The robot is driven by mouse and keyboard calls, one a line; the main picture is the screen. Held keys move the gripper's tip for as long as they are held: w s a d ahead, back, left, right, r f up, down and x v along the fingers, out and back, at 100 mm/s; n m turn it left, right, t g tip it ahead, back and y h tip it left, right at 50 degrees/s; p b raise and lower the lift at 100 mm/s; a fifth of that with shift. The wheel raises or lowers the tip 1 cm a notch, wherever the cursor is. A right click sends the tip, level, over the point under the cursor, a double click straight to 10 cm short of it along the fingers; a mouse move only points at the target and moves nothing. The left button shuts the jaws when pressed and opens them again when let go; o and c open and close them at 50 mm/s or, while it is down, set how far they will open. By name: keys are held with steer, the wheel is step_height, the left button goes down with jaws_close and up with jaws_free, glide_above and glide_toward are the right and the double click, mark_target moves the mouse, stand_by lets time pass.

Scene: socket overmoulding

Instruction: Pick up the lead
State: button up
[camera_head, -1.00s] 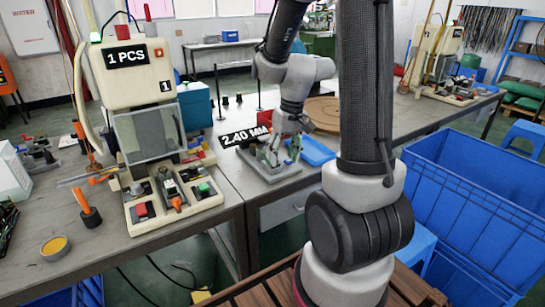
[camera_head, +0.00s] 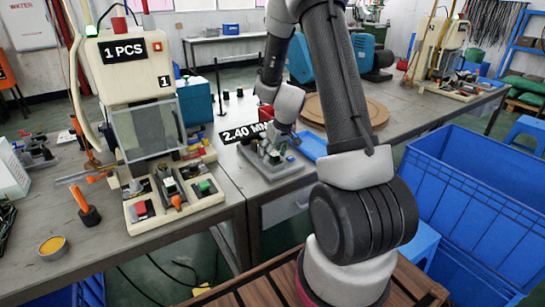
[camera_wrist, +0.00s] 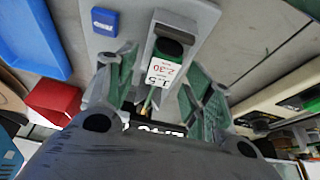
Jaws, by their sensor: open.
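A grey fixture plate (camera_head: 285,170) stands on the bench beside the "2.40 MM" sign, and my gripper (camera_head: 270,150) is low over it. In the wrist view, my gripper's green fingers (camera_wrist: 163,78) are spread apart, open, over the same plate (camera_wrist: 128,20). Between and just beyond them is a dark block with a white and red numbered label (camera_wrist: 160,72). A thin yellow-green strand (camera_wrist: 148,102) runs below this label and may be part of the lead. The rest of the lead is hidden or too small to tell.
A blue tray (camera_head: 313,147) lies right of the fixture, and a red bin (camera_head: 266,113) is behind it. The "1 PCS" machine (camera_head: 128,80) stands to the left. A round wooden board (camera_head: 345,107) lies behind. Large blue crates (camera_head: 480,190) stand at the right.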

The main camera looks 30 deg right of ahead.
steer(key=shift+f, duration=0.15)
steer(key=c, duration=1.1)
